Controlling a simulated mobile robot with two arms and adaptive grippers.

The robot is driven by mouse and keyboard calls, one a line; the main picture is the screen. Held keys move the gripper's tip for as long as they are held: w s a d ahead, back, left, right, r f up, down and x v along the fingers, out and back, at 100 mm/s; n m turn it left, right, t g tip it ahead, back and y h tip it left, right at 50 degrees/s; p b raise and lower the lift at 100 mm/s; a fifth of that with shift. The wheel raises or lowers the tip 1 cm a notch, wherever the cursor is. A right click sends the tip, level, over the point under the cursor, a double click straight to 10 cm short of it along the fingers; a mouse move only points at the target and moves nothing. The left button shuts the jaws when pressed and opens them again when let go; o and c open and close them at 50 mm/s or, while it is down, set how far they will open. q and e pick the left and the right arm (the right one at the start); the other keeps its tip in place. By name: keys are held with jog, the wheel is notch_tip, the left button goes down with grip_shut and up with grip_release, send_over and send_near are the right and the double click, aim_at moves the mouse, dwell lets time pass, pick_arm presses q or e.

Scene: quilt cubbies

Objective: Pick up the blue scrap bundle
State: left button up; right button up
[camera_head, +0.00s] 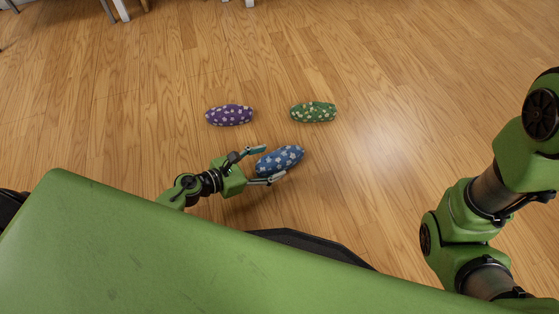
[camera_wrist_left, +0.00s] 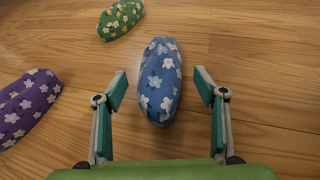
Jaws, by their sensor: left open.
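The blue scrap bundle (camera_head: 280,159) is a plump oblong with pale flowers, lying on the wooden floor in the head view. My left gripper (camera_head: 262,165) is open, with its fingers pointing at the bundle's left end. In the left wrist view the blue bundle (camera_wrist_left: 160,82) lies ahead, its near end between the two open fingers of the left gripper (camera_wrist_left: 161,90). Floor shows between the bundle and each finger, so I see no grip on it. My right arm shows at the right of the head view, but its gripper is out of frame.
A purple flowered bundle (camera_head: 229,115) lies behind and left of the blue one. A green flowered bundle (camera_head: 313,112) lies behind it to the right. Both also show in the left wrist view, purple (camera_wrist_left: 27,107) and green (camera_wrist_left: 121,18). The floor (camera_head: 400,110) to the right is clear.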

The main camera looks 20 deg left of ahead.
aim_at(278, 159)
pick_arm(q)
jog(key=b+x, duration=0.1)
jog(key=x, duration=0.3)
jog(key=shift+d, duration=0.1)
jog(key=c, duration=1.2)
jog(key=shift+s, duration=0.1)
jog(key=shift+r, duration=0.15)
